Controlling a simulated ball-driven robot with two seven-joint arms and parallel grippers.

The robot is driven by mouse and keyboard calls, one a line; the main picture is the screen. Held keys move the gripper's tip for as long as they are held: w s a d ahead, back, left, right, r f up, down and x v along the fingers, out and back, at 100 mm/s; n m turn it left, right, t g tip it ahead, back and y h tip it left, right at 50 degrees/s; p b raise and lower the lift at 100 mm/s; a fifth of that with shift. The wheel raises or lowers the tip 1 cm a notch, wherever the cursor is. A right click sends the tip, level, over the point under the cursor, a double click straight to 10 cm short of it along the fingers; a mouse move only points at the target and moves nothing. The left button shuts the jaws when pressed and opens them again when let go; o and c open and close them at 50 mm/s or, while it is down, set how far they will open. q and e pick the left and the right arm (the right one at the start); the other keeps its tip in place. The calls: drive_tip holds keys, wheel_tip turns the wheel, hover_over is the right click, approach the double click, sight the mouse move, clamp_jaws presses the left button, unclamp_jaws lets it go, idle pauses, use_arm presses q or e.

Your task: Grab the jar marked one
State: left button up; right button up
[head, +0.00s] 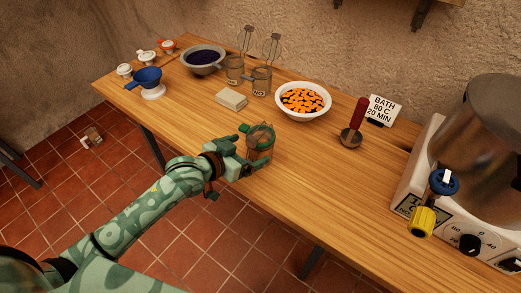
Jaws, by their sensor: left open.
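My left gripper (254,139) reaches over the front edge of the wooden table. Its green fingers are open around a glass jar (259,154), one finger on either side. I cannot tell whether they touch the glass. No marking on this jar can be read. Two more glass jars with raised wire-and-lid tops, one on the left (235,70) and one on the right (261,80), stand upright farther back. They carry small pale labels whose numbers are too small to read surely. My right gripper is out of view.
A pale block (231,98) lies behind the gripper. A white bowl of orange pieces (303,99), a dark bowl (203,60) and a red-handled tool (355,124) stand farther back. A large metal bath (492,130) fills the right end. The front middle of the table (320,180) is clear.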

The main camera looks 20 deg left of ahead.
use_arm(q)
drive_tip(key=b+x, duration=0.1)
drive_tip(key=x, duration=0.3)
drive_tip(key=shift+w+f, duration=0.15)
drive_tip(key=shift+w, duration=0.25)
drive_tip(key=shift+s, duration=0.1)
drive_tip(key=c, duration=1.3)
drive_tip(key=shift+c, duration=1.4)
